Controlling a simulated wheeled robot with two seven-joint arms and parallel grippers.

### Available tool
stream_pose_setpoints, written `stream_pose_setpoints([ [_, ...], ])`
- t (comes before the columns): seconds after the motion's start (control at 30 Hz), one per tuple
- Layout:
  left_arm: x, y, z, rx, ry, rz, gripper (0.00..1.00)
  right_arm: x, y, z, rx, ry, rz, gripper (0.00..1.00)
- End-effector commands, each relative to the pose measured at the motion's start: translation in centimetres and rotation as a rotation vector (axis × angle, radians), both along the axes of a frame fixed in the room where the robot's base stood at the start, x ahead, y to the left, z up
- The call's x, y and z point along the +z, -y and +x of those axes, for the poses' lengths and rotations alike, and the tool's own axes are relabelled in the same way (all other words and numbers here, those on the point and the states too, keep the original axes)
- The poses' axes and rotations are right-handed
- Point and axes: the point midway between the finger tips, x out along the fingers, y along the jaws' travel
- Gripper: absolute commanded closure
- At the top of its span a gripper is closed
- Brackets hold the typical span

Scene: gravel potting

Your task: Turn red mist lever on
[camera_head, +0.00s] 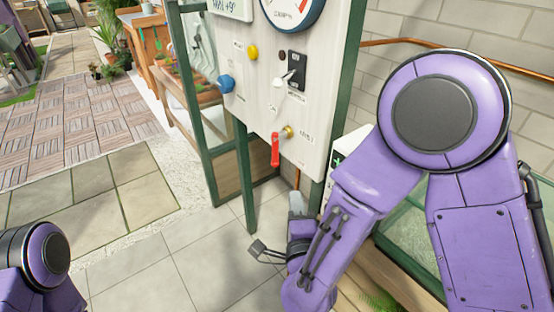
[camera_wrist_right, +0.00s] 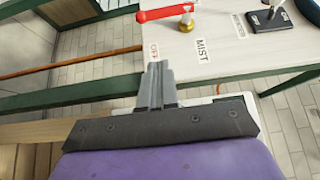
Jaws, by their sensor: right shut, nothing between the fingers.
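The red mist lever (camera_head: 275,151) is on the lower part of the pale control panel. It hangs down from a brass pivot (camera_head: 288,131). In the right wrist view the lever (camera_wrist_right: 168,13) lies sideways at the top, near a red OFF label (camera_wrist_right: 154,50) and a MIST label (camera_wrist_right: 202,50). My right gripper (camera_head: 296,198) is below the panel's lower edge, apart from the lever. Its fingers (camera_wrist_right: 157,72) are shut together and empty, pointing towards the panel. My left gripper is out of view; only part of the left arm shows at bottom left.
The panel (camera_head: 262,106) also carries a blue knob (camera_head: 225,84), a yellow button (camera_head: 252,52), a black-plated switch (camera_head: 296,70) and a gauge (camera_head: 292,8). Green frame posts (camera_head: 243,175) stand under and beside it. Tiled floor (camera_head: 190,255) lies open to the left.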

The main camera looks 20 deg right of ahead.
Motion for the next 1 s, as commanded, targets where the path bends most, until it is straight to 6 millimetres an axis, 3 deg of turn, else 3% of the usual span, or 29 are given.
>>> stream_pose_setpoints([
  [0.27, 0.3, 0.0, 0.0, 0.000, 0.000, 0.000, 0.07, 0.0, 0.6, 0.9, -0.009, -0.003, -0.001, 1.00],
  [0.7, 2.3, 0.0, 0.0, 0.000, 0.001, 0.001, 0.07, 0.1, 2.6, 9.9, -0.005, -0.004, -0.003, 1.00],
  [1.0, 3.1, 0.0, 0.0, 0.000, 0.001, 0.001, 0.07, -0.1, 0.6, 13.0, -0.003, -0.005, -0.005, 1.00],
])
